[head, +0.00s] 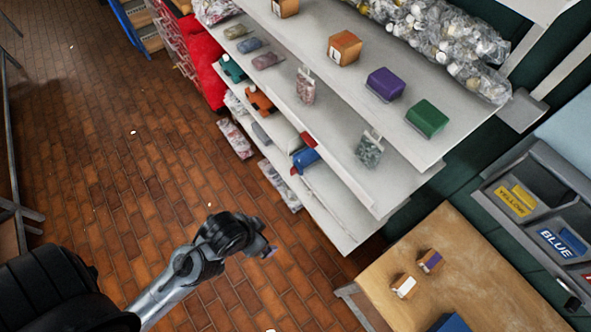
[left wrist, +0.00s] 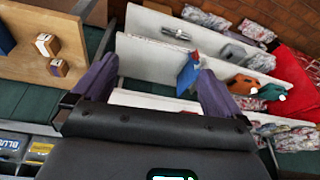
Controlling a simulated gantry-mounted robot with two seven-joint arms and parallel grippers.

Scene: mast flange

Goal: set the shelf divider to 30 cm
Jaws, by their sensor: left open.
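A blue piece with a red part (head: 305,158) stands on a lower board of the white shelf (head: 335,212). It may be the divider, but I cannot tell for sure. In the left wrist view the blue and red piece (left wrist: 187,76) stands beyond the fingers, nearer the right one. My left gripper (head: 270,252) is in front of the shelf, apart from it, over the brick floor in the head view. In the left wrist view its purple fingers (left wrist: 158,68) are spread with nothing held between them. No scale marks are readable. My right gripper is not in view.
A wooden table (head: 455,257) with small boxes stands at the right. Labelled bins (head: 515,200) are beside it. Coloured boxes, such as a green one (head: 427,118), sit on the top shelf. A red bag-like object (head: 205,62) is at the shelf's far end. The floor is mostly clear.

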